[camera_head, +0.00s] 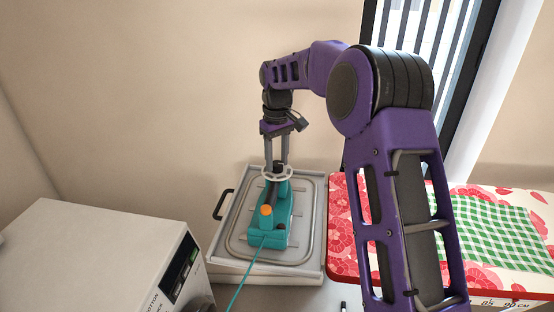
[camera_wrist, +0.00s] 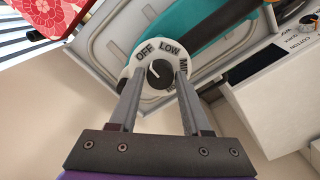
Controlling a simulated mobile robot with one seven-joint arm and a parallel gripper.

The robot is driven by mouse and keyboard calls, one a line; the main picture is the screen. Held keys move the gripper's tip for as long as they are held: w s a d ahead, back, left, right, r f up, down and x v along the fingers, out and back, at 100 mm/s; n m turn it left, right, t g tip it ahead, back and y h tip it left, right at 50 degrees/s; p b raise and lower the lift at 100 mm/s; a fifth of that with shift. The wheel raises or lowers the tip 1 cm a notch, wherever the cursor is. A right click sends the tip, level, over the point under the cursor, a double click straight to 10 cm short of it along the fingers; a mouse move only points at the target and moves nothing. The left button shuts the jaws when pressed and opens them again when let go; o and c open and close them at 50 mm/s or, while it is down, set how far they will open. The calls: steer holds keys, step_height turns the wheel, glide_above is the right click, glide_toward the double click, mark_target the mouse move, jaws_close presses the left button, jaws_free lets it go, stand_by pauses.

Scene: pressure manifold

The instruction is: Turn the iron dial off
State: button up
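A teal iron (camera_head: 272,218) sits on the metal tray on the counter. Its white dial ring (camera_head: 264,176) is at the far end, under my gripper (camera_head: 277,163). In the wrist view the dial ring (camera_wrist: 168,48) shows the labels OFF, LOW and MID around a dark knob (camera_wrist: 160,74).
The grey tray (camera_head: 317,225) has a raised rim and a black handle at left. A white box-shaped appliance (camera_head: 90,260) stands at lower left. A red floral board (camera_head: 342,230) with a green checked cloth (camera_head: 490,230) lies right. A teal cord (camera_head: 243,280) runs forward from the iron.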

mark_target(277, 163)
steer(key=o, duration=0.3)
step_height(277, 163, up, 17)
steer(key=shift+r, duration=0.2)
stand_by(0.4)
